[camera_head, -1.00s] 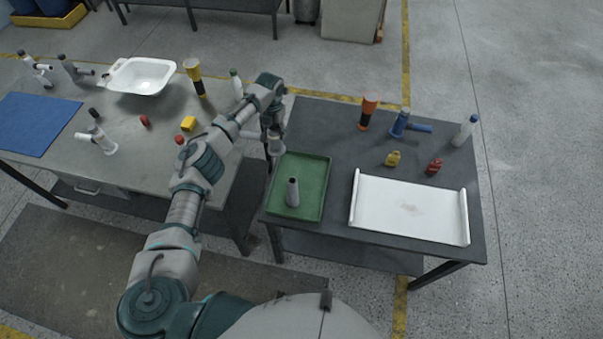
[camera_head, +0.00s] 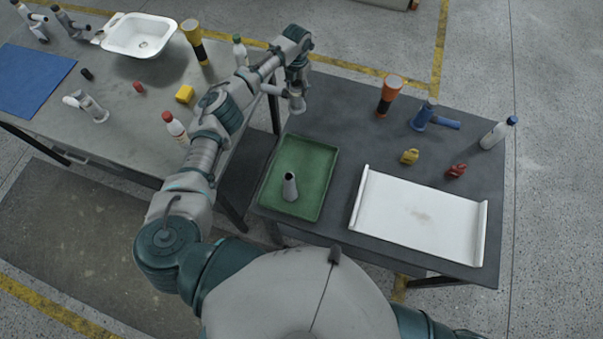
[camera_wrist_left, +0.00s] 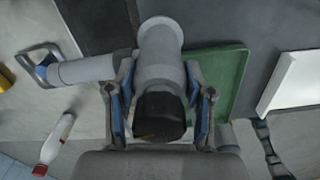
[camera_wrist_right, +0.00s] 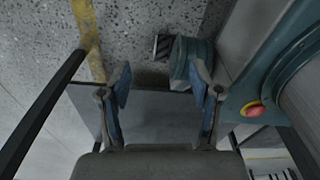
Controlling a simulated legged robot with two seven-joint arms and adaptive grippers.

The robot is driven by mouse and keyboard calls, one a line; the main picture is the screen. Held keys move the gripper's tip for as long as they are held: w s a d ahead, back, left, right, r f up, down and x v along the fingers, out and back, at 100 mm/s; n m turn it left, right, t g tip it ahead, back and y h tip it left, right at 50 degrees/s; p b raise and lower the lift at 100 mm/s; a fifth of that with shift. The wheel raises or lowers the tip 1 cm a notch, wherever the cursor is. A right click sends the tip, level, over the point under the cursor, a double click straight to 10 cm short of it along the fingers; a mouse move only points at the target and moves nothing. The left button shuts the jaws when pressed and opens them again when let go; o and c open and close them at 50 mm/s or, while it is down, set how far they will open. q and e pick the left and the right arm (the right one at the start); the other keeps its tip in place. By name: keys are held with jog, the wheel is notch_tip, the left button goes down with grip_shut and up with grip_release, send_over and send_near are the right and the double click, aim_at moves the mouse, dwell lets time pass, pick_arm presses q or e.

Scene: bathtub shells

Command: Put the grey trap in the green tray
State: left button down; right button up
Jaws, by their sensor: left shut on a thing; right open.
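My left gripper (camera_head: 297,84) is shut on the grey trap (camera_head: 297,103), holding it above the back left part of the right-hand table. In the left wrist view the trap (camera_wrist_left: 160,60) sits between the fingers, its dark cap (camera_wrist_left: 160,115) towards the palm and its side pipe (camera_wrist_left: 88,70) pointing left. The green tray (camera_head: 318,160) lies on that table, nearer to me than the trap; it also shows in the left wrist view (camera_wrist_left: 232,62), beside the trap. A grey, open-topped piece (camera_head: 289,187) stands in the tray. My right gripper (camera_wrist_right: 160,95) is open and empty.
A white tray (camera_head: 415,215) lies right of the green tray. An orange-and-black object (camera_head: 390,95), a blue trap (camera_head: 425,115), a bottle (camera_head: 495,133) and small yellow and red pieces stand behind it. The left table holds a white basin (camera_head: 140,38), a red-capped bottle (camera_head: 176,128) and other parts.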

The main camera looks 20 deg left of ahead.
aim_at(294, 99)
pick_arm(q)
jog(key=f+b, duration=0.2)
jog(key=f, duration=0.1)
jog(key=shift+d+f+b, duration=0.2)
jog(key=shift+d+b, duration=0.15)
jog(key=shift+d, duration=0.05)
jog(key=shift+a+f+b, duration=0.5)
jog(key=shift+f, duration=0.35)
pick_arm(e)
notch_tip(294, 99, down, 5)
jog(key=d, duration=0.3)
pick_arm(q)
jog(key=shift+s+a+p, duration=0.3)
jog(key=shift+s+p, duration=0.4)
jog(key=s+d+f+p, duration=0.2)
jog(key=s, duration=0.5)
jog(key=s+d+f+p, duration=0.2)
jog(key=s+f+p, duration=0.1)
jog(key=s, duration=0.4)
jog(key=shift+d, duration=0.25)
jog(key=c, duration=0.7)
grip_release()
jog(key=shift+s+d, duration=0.1)
jog(key=shift+o, duration=1.3)
notch_tip(294, 99, up, 12)
pick_arm(e)
notch_tip(294, 99, up, 6)
jog(key=a, duration=0.2)
jog(key=shift+r, duration=0.2)
